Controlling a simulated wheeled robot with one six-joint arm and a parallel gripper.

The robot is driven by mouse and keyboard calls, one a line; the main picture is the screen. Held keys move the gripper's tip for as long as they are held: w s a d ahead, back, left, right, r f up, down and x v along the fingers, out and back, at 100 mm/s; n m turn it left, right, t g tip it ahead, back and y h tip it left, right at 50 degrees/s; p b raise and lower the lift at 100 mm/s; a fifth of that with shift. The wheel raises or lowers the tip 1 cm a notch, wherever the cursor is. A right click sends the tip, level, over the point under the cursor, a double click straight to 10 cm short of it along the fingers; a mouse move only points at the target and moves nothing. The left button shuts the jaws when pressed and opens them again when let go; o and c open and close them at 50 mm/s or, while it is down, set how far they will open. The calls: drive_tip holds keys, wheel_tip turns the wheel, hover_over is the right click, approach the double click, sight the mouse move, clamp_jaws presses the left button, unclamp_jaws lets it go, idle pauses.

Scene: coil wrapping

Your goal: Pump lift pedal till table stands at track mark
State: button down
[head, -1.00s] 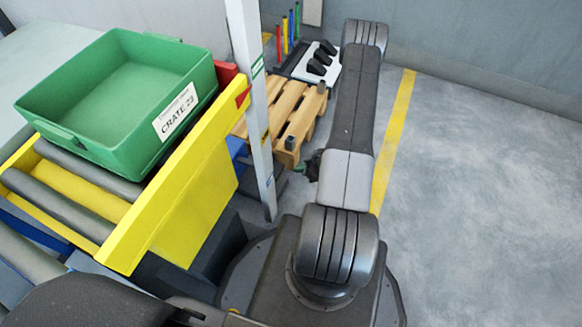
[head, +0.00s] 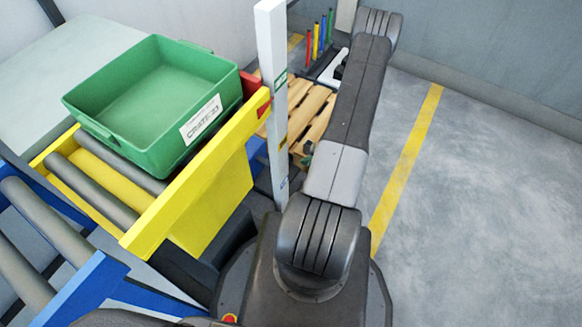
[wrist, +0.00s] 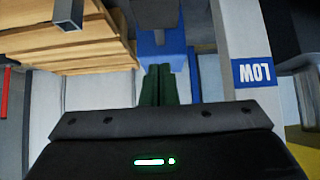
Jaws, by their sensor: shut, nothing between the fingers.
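The yellow lift table (head: 200,205) stands beside a white upright track (head: 272,60) that carries green, yellow and blue marks. A red pointer (head: 263,101) at the table's corner is nearer the green mark (head: 281,80) than the yellow mark (head: 283,143). In the wrist view the track's blue label (wrist: 255,72) reads LOW, upside down. My gripper (wrist: 162,72) is shut and empty, with its green fingers together. A blue block (wrist: 150,50), possibly the pedal, lies just beyond the fingertips. I cannot tell whether they touch. My arm hides most of this area in the head view.
A green crate (head: 150,105) labelled 23 sits on the table's rollers. A blue roller conveyor (head: 85,290) adjoins at lower left. A wooden pallet (head: 312,105) stands behind the track. Open floor (head: 480,200) lies right of the yellow line (head: 408,155).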

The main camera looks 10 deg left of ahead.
drive_tip(key=b, duration=0.3)
hover_over(291, 173)
wheel_tip(291, 173, down, 8)
drive_tip(key=shift+a+r, duration=0.15)
drive_tip(key=shift+r, duration=0.1)
wheel_tip(291, 173, down, 2)
drive_tip(key=shift+f+b, duration=0.25)
drive_tip(key=shift+b, duration=0.2)
drive_tip(key=shift+f, duration=0.55)
